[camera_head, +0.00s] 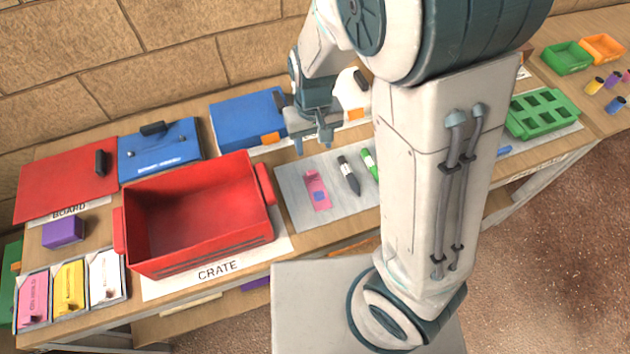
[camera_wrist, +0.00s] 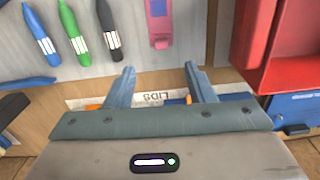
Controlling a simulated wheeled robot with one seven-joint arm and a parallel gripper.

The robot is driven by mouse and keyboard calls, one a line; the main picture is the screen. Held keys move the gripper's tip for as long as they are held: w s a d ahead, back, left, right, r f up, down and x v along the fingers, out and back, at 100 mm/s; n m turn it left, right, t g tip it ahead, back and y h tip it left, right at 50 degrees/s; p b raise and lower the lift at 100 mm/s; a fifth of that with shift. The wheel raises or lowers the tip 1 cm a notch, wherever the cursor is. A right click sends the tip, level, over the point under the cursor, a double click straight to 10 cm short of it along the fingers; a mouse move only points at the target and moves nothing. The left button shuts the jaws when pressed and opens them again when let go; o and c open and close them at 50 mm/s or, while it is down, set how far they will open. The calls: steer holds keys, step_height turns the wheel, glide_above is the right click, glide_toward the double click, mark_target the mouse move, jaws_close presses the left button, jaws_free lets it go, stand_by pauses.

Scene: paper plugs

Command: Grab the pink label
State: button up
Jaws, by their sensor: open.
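A pink label-like piece (camera_head: 317,190) with a small blue patch lies on the grey mat, right of the red crate. It also shows at the top of the wrist view (camera_wrist: 160,24). A pink card (camera_head: 33,297) with dark lettering sits in a slot at the far left. My gripper (camera_head: 312,143) is open and empty, its fingers apart in the wrist view (camera_wrist: 160,78). It hangs above the back edge of the mat, behind the pink piece and not touching it.
The red crate (camera_head: 196,250) stands left of the mat (camera_head: 292,190). A dark marker (camera_head: 348,175) and a green marker (camera_head: 370,163) lie right of the pink piece; a blue marker (camera_wrist: 42,36) is beyond them. A blue lid box (camera_head: 245,118) stands behind.

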glide_above(312, 174)
steer(key=f, duration=0.8)
steer(key=shift+s+d+f+b, duration=0.15)
steer(key=shift+s+d+b, duration=0.15)
steer(key=shift+s, duration=0.1)
steer(key=shift+w+a+f, duration=0.15)
steer(key=shift+w+f, duration=0.05)
steer(key=shift+f, duration=1.1)
steer(key=shift+w+a+f, duration=0.1)
steer(key=shift+w+f, duration=0.05)
steer(key=shift+f, duration=1.15)
steer(key=c, duration=1.1)
